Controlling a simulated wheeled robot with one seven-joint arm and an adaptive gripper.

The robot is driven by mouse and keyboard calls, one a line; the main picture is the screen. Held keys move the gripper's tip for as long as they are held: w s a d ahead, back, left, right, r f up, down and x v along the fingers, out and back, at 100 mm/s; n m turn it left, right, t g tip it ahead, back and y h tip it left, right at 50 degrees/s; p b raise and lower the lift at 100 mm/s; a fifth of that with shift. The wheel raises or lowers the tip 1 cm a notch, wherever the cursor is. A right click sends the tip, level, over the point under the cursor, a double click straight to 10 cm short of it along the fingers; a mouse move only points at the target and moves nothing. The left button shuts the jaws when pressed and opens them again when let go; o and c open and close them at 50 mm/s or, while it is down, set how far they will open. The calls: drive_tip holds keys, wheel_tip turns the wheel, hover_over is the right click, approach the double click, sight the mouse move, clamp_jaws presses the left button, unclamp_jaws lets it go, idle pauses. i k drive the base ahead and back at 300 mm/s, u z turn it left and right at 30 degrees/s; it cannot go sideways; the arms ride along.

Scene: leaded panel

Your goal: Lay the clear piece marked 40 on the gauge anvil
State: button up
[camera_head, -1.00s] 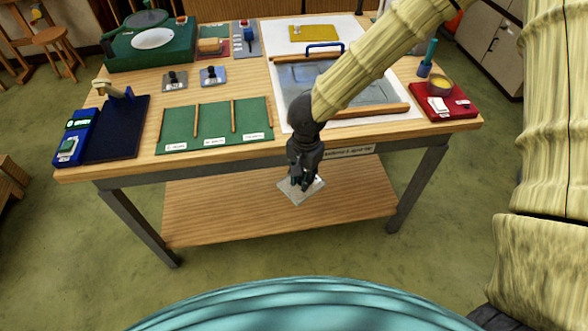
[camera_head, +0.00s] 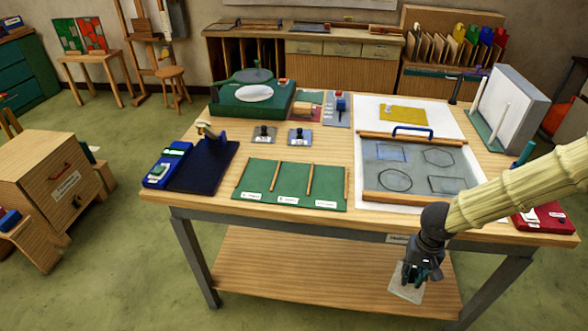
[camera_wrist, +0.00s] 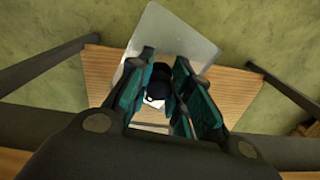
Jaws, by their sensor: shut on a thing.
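My gripper (camera_head: 421,272) is shut on a clear piece (camera_head: 404,287), a flat pale pane, held in front of the table's front edge and above the lower shelf. In the wrist view the clear piece (camera_wrist: 170,38) spreads out beyond the fingers (camera_wrist: 166,95); any number on it cannot be read. A blue gauge (camera_head: 168,165) with a small display stands at the table's left end, well left of my gripper. Beside it is a dark blue pad (camera_head: 206,168) with a cream and blue part (camera_head: 211,131) at its back. I cannot make out the anvil for certain.
A green mat (camera_head: 262,180) with wooden dividers and white labels lies at the front middle. A grey board (camera_head: 412,160) with drawn outlines and a blue handle is right of it. Two small stamp-like blocks (camera_head: 264,136) stand behind the mat.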

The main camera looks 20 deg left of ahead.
sight(200, 174)
drive_tip(key=z, duration=0.5)
drive_tip(key=k, duration=0.4)
drive_tip(key=u, duration=1.85)
